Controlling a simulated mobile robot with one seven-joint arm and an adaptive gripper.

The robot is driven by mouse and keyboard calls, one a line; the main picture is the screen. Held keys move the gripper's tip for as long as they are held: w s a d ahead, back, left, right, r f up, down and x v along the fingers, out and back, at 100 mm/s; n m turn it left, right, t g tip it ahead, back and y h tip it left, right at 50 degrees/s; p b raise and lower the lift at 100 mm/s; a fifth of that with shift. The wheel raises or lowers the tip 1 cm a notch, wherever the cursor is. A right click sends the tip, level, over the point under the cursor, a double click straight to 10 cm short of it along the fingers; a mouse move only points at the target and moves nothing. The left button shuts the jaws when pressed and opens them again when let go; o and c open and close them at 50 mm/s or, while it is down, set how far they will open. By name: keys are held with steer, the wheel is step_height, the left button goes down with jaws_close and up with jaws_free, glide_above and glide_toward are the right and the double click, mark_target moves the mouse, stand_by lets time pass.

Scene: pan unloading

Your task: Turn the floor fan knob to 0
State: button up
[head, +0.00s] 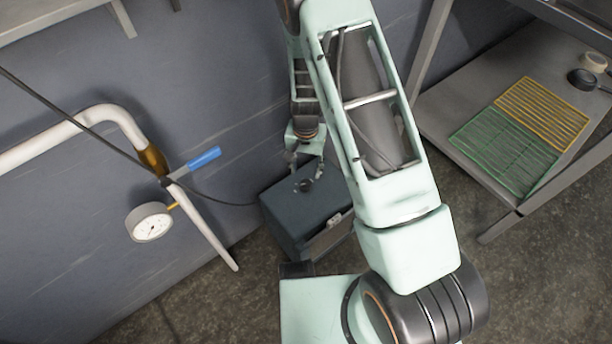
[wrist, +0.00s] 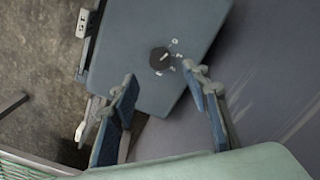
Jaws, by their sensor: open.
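The floor fan unit appears as a dark blue-grey box (head: 282,212) on the floor by the wall, below my gripper. Its top face (wrist: 118,62) fills the upper middle of the wrist view. A round black knob (wrist: 159,59) sits on that face, with small white marks on its right side. A light pointer line on the knob points to the upper right; the exact mark is too small to tell. The knob also shows small in the head view (head: 304,186). My gripper (wrist: 162,80) is open and empty, its fingers apart, over the knob and not visibly touching it.
A wall pipe with a blue-handled valve (head: 204,159) and a pressure gauge (head: 149,223) is left of the box. A thin dark cable runs from the box. A metal shelf (head: 470,95) with yellow and green racks (head: 542,112) stands at right.

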steer(key=shift+r, duration=1.8)
